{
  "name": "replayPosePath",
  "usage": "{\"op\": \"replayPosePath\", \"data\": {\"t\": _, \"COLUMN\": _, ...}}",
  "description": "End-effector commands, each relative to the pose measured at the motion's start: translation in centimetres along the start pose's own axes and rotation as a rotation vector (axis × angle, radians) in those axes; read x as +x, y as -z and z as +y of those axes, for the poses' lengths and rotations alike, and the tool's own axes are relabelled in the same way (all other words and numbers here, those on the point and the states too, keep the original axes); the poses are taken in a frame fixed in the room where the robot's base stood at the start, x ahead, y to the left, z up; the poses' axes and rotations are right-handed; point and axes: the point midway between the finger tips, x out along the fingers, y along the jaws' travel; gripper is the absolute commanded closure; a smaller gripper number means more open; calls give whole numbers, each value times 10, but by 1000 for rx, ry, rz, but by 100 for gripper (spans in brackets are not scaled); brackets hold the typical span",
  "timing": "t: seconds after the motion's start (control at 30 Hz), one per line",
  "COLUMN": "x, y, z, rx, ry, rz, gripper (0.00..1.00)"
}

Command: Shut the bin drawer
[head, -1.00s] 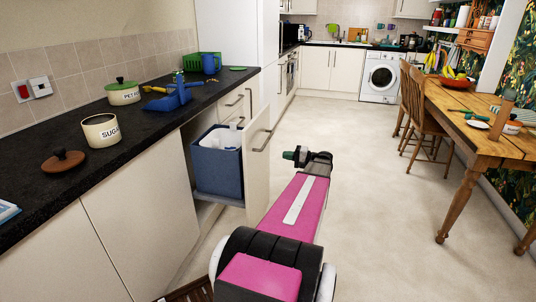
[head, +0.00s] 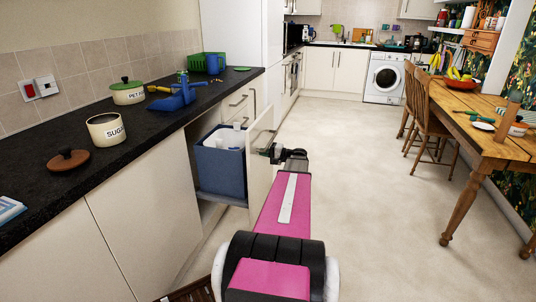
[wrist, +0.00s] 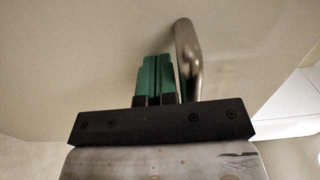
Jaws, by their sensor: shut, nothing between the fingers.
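The bin drawer (head: 260,162) stands pulled out from the counter, with its cream front panel facing the room. A blue bin (head: 221,172) with white contents sits in it behind the panel. The drawer's metal handle (wrist: 187,58) shows in the wrist view, just right of my gripper (wrist: 157,62). My gripper's green fingers are shut together with nothing between them, pointing at the cream panel. In the head view my gripper (head: 268,152) is at the outer face of the panel, near its top. I cannot tell whether the fingertips touch the panel.
The dark worktop (head: 120,166) holds a sugar pot (head: 106,129), a green-lidded pot (head: 128,93) and a blue dustpan (head: 177,98). A wooden table (head: 483,128) and chairs (head: 432,119) stand at the right. The floor between is clear.

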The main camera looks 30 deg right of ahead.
Motion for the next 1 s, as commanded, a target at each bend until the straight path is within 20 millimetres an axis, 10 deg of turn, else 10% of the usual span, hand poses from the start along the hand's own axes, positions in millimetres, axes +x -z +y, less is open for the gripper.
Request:
{"op": "replayPosePath", "data": {"t": 0.57, "x": 18, "y": 0, "z": 0, "rx": 0, "ry": 1, "rz": -2, "gripper": 100}}
{"op": "replayPosePath", "data": {"t": 1.0, "x": 126, "y": 1, "z": 0, "rx": 0, "ry": 1, "rz": -4, "gripper": 100}}
